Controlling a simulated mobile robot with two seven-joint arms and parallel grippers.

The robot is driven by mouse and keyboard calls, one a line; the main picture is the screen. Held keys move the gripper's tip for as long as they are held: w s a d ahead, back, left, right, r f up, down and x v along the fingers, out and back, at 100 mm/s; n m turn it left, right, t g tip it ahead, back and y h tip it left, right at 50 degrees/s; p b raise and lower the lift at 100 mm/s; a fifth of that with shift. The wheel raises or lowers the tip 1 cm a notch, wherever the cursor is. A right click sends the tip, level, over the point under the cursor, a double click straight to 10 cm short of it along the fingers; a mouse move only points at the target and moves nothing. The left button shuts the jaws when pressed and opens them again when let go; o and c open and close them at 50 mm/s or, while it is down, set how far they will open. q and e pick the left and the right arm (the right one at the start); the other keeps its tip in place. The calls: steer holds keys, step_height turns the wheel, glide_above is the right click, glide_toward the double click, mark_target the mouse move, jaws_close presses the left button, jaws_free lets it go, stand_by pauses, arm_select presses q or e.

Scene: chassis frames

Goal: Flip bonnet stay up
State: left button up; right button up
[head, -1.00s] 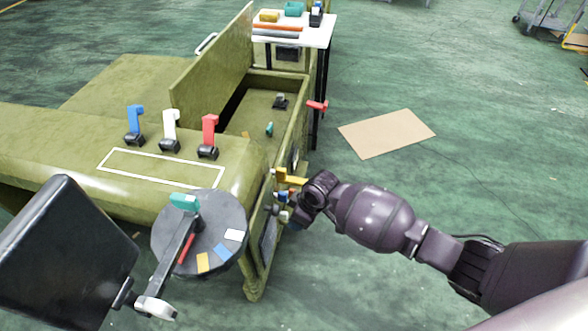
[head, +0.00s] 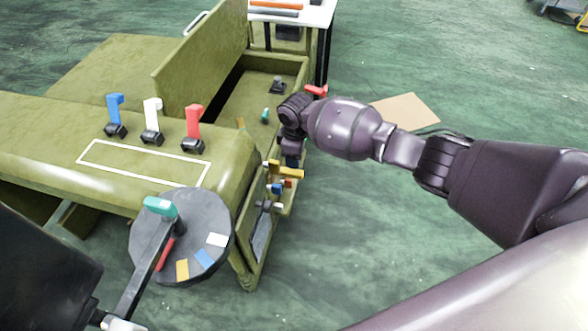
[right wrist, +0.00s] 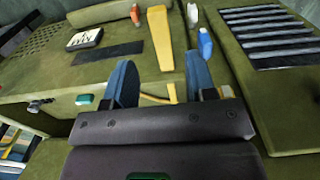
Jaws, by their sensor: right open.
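No part is marked as the bonnet stay, so I cannot tell which one it is. In the head view a raised green panel (head: 203,60) stands beside an open bay of the green chassis (head: 225,160). My right gripper (head: 291,158) is at the chassis's right side, just above a yellow lever (head: 286,171); its fingers are small there. In the right wrist view the right gripper (right wrist: 161,64) is open, its two blue fingers apart. A yellow bar (right wrist: 160,38) shows beyond and between the fingertips, and a thinner yellow piece (right wrist: 158,99) lies lower between them. I see no contact clearly.
Blue (head: 115,108), white (head: 152,115) and red (head: 194,122) levers stand on the chassis top. A dark disc (head: 143,235) with a teal handle (head: 160,206) is in front. A red lever (head: 316,91) is near my wrist. Open floor (head: 350,230) lies right.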

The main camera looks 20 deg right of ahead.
mark_target(295, 172)
step_height(295, 172, down, 6)
steer(key=shift+s+f+b, duration=0.1)
steer(key=shift+f+b, duration=0.15)
steer(key=shift+b, duration=0.6)
steer(key=shift+f, duration=0.65)
steer(key=shift+c, duration=0.3)
jaws_close()
